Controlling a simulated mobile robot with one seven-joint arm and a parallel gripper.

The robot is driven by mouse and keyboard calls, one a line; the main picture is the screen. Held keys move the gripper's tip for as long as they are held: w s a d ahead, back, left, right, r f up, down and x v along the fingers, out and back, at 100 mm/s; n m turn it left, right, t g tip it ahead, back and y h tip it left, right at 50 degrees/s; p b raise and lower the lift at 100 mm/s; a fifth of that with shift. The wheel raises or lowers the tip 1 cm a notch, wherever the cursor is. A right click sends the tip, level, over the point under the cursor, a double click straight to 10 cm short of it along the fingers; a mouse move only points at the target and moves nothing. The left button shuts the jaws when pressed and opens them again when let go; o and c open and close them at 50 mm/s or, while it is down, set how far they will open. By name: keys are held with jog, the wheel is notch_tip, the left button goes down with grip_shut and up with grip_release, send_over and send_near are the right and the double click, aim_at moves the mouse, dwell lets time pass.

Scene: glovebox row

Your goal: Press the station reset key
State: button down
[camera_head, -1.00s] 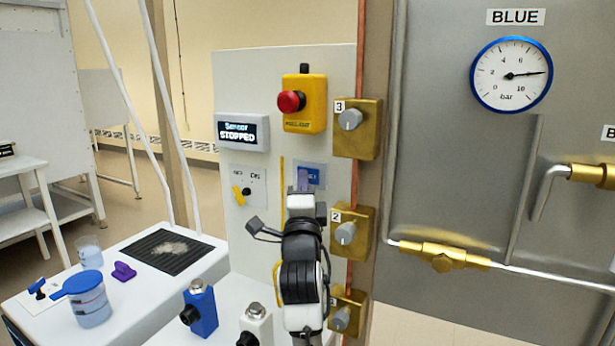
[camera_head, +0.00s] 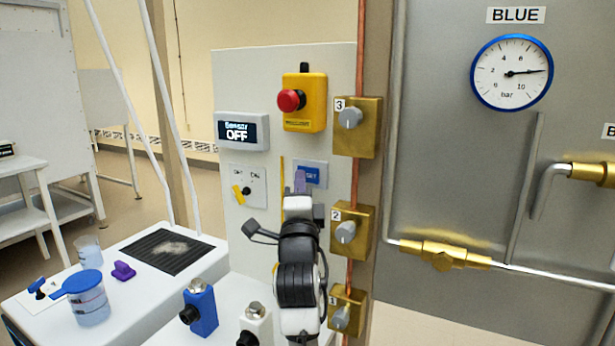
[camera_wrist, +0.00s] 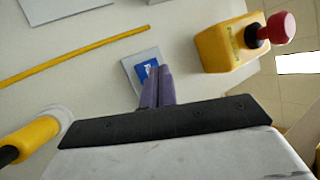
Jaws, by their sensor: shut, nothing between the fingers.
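The reset key is a blue key (camera_head: 309,174) on a pale plate on the white panel, below the yellow box with the red button. My gripper (camera_head: 299,178) is shut and empty, its purple fingers in front of the key's left part. In the wrist view the blue key (camera_wrist: 148,72) shows just beyond the shut fingertips (camera_wrist: 158,70), which cover part of it. I cannot tell whether the tips touch it. The display (camera_head: 242,131) reads "Sensor OFF".
The red emergency button (camera_head: 290,101) on its yellow box stands out above the key. A yellow selector switch (camera_head: 240,194) is to the left. Brass valve blocks (camera_head: 362,142) with grey knobs and a copper pipe line the right side.

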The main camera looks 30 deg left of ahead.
jog(key=shift+s, duration=0.1)
jog(key=s, duration=0.5)
jog(key=shift+d+b, duration=0.2)
jog(key=shift+b, duration=0.1)
dwell(1.0)
